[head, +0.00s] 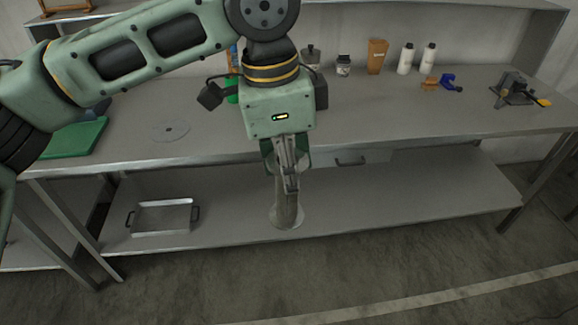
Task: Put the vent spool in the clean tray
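The vent spool appears to be the grey-tan upright pipe piece with a round flange at its foot (286,217), standing on the lower shelf below the bench. My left gripper (290,184) points down in front of its upper part and hides its top. The fingers look close together, seen edge-on; I cannot tell whether they grip the spool. A shallow metal tray with dark side handles (163,204), likely the clean tray, sits empty on the lower shelf at left. My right gripper is not in view.
The bench top (215,150) overhangs the shelf, with a drawer (350,160) under it. The lower shelf (400,200) is clear to the right. A flat disc (171,131), a green board (80,139), bottles (406,59) and a clamp-like tool (514,90) are on top.

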